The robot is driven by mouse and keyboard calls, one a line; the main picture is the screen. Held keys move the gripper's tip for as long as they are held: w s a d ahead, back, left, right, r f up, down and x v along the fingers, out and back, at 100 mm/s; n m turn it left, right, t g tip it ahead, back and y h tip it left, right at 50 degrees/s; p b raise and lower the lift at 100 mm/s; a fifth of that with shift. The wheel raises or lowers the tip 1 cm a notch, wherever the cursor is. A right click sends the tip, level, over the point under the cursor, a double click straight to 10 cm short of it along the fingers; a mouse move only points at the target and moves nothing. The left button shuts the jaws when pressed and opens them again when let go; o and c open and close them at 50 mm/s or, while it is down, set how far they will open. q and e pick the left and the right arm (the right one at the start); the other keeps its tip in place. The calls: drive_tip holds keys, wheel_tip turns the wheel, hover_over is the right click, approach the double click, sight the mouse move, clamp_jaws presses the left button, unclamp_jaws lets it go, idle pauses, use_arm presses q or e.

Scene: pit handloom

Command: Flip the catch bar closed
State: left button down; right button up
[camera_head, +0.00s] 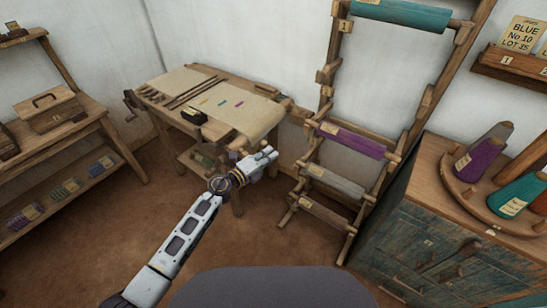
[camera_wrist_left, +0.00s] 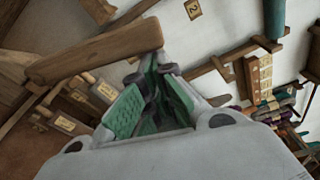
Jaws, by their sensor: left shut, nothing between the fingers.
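My left gripper (camera_head: 268,156) is shut and empty, in front of the right end of the wooden loom table (camera_head: 215,72). In the left wrist view its green-padded fingers (camera_wrist_left: 155,68) meet at the tips. A thick wooden bar (camera_wrist_left: 95,52) runs in from the left there and ends close beside the fingertips. I cannot tell whether it touches them. No part can be surely picked out as the catch bar. In the head view, the arm and gripper hide part of the table's front right corner. My right gripper is not in view.
A wooden rack (camera_head: 325,110) with a teal roll (camera_head: 405,14) and a purple roll (camera_head: 352,140) stands right of the gripper. A cabinet (camera_head: 430,235) with thread cones is at the right. Shelves (camera_head: 75,150) stand at the left. The brown floor (camera_head: 110,225) between is clear.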

sight(263, 146)
use_arm(q)
drive_tip(key=shift+w+a+r+n, duration=0.2)
drive_tip(key=shift+a+n, duration=0.1)
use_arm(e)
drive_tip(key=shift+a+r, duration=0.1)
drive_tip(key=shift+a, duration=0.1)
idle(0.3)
